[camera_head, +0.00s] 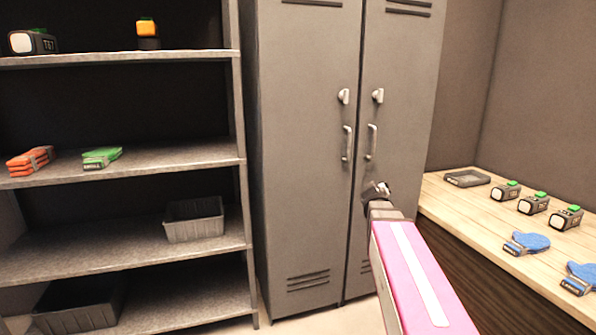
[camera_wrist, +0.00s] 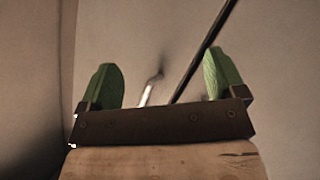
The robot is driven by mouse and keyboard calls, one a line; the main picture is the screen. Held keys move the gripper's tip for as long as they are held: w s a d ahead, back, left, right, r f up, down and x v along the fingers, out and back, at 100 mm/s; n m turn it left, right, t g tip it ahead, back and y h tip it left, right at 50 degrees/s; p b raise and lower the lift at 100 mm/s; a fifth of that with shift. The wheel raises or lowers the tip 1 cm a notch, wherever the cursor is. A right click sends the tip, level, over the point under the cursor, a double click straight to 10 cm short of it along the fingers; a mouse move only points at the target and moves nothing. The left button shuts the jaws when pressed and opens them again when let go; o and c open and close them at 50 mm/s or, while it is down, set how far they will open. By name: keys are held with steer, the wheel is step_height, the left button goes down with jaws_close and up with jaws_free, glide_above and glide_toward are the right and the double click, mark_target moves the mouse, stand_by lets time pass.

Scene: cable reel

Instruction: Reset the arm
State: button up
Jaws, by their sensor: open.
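My pink arm reaches forward from the lower right in the head view, and my gripper (camera_head: 377,190) is at its far end, in front of the grey locker (camera_head: 305,150). In the wrist view my gripper (camera_wrist: 162,88) has two green fingertips spread wide apart, with nothing between them. Behind the fingers the wrist view shows a plain surface with a dark seam and a blurred handle (camera_wrist: 149,90). I cannot tell the exact distance from the gripper to the locker doors.
A grey shelf unit (camera_head: 243,185) on the left holds orange and green packs, devices and bins. A wooden counter (camera_head: 470,215) on the right carries a dark tray (camera_head: 467,179), several small devices and blue items. A bit of floor shows below the locker.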

steer(key=s+a+f+m+g+y, duration=0.1)
steer(key=s+a+f+g, duration=0.3)
steer(key=s+f, duration=0.4)
steer(key=s+a+f+m+g+y, duration=0.1)
steer(key=s+a+f+g, duration=0.3)
steer(key=s+f, duration=0.5)
steer(key=s+a+f+g+y, duration=0.3)
steer(key=s+a+f+g, duration=0.1)
steer(key=s+f, duration=0.5)
steer(key=shift+m+g, duration=0.4)
steer(key=shift+g, duration=0.4)
